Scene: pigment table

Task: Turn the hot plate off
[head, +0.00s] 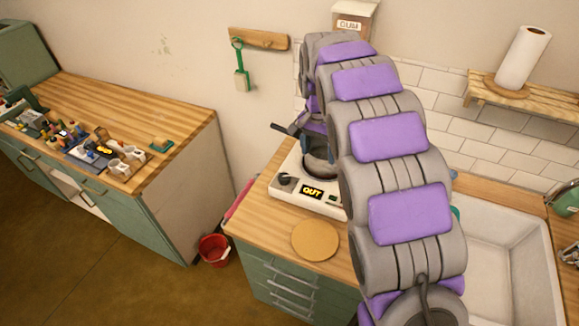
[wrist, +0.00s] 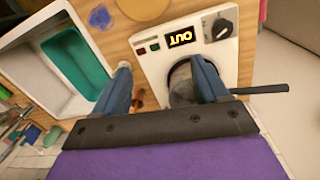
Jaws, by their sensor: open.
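The white hot plate (head: 290,188) stands on the wooden counter left of the sink. Its lit display (head: 312,191) reads "OUT", and a dark round knob (head: 286,179) sits left of it. In the wrist view the hot plate (wrist: 150,62) is turned around, with its knob (wrist: 222,29) at the upper right. A grey pot (head: 318,165) with a black handle (wrist: 260,89) stands on the plate. My gripper (wrist: 161,64) is open and empty, with one blue finger over the pot and the other beside the hot plate's edge. My arm hides part of the hot plate in the head view.
A round wooden board (head: 315,240) lies in front of the hot plate. The white sink (head: 500,270) is to the right. A second counter (head: 175,120) with jars and mugs stands left across a gap holding a red bucket (head: 214,250).

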